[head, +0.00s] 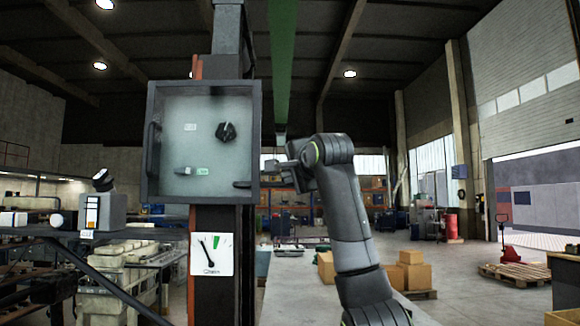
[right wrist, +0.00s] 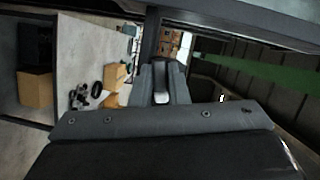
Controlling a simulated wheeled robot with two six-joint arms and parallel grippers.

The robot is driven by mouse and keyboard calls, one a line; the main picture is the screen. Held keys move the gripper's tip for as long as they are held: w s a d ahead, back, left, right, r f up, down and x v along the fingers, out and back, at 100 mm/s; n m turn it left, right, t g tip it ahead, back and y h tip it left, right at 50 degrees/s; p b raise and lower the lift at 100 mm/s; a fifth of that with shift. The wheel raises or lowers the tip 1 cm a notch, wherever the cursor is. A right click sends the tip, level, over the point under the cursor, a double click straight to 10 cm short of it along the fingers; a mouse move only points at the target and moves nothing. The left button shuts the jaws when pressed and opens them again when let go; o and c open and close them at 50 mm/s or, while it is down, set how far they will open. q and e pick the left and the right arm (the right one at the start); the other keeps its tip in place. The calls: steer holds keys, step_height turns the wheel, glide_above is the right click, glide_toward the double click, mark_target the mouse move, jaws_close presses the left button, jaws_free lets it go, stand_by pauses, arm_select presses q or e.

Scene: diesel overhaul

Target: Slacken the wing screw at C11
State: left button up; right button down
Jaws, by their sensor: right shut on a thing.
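A grey box (head: 205,90) with a pale front hangs on a dark column. My right gripper (head: 280,165) is just right of the box's right edge. In the right wrist view its two fingers (right wrist: 161,88) are close together beside a dark frame edge. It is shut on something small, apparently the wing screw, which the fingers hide. No C11 label can be read. My left gripper is not in view.
The box front carries a black knob (head: 226,132), a small lever (head: 183,170) and a dark latch (head: 241,184). A cluttered bench stands left. Cardboard boxes (head: 410,270) and a pallet (head: 514,274) lie to the right.

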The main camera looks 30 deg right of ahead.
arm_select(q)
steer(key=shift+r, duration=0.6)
arm_select(e)
steer(key=shift+n+g, duration=0.3)
steer(key=shift+n, duration=0.5)
arm_select(q)
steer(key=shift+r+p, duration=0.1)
steer(key=shift+p, duration=0.25)
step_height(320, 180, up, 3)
steer(key=p, duration=0.3)
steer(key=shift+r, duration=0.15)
arm_select(e)
steer(key=n+g+h, duration=0.1)
steer(key=n, duration=0.2)
steer(key=shift+s+n+g, duration=0.1)
steer(key=shift+n+g, duration=0.3)
